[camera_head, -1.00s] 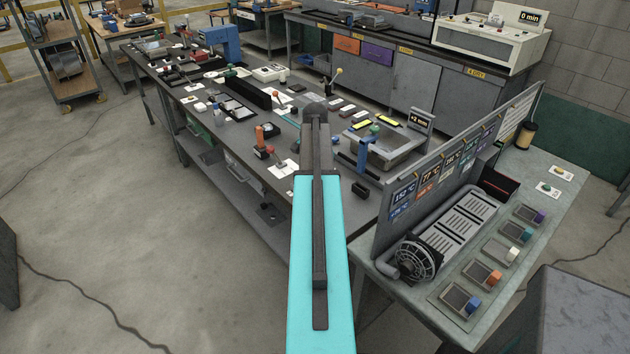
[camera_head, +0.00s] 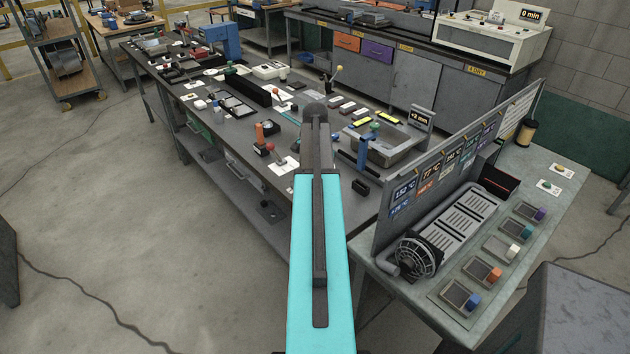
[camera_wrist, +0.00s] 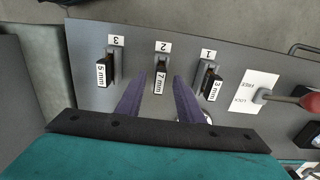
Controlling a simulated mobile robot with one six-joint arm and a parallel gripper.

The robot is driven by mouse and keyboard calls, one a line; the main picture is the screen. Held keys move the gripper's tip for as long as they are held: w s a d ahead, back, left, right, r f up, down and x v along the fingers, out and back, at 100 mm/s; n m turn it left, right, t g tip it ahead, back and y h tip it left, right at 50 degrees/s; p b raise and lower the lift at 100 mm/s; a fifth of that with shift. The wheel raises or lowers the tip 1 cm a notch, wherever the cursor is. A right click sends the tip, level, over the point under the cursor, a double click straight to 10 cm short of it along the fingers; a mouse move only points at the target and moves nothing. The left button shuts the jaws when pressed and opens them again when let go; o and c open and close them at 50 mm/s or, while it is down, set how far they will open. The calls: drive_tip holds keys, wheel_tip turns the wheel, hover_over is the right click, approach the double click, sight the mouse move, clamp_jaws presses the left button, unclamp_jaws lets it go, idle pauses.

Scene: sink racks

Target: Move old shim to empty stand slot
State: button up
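In the wrist view three grey stands on a grey surface carry number plates 3 (camera_wrist: 116,41), 2 (camera_wrist: 163,46) and 1 (camera_wrist: 208,54). Each has a dark piece with a white label: 5 mm (camera_wrist: 101,75), 7 mm (camera_wrist: 159,82) and 3 mm (camera_wrist: 217,88). No clearly empty stand slot shows. My gripper (camera_wrist: 158,80) is open, its two purple fingers one on each side of the 7 mm piece. I cannot tell whether they touch it or how high they are. The gripper is not visible in the head view.
In the wrist view a lever with a red knob (camera_wrist: 308,97) stands by a FREE/LOCK card (camera_wrist: 257,91) at the right. In the head view the long bench (camera_head: 225,120) is crowded with fixtures. A side bench with a fan (camera_head: 415,258) stands right. Open floor lies left.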

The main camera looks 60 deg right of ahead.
drive_tip(key=shift+r, duration=0.1)
wheel_tip(320, 180, up, 14)
drive_tip(key=b, duration=0.3)
drive_tip(key=shift+f+b, duration=0.2)
drive_tip(key=shift+b, duration=0.15)
idle(0.4)
idle(0.9)
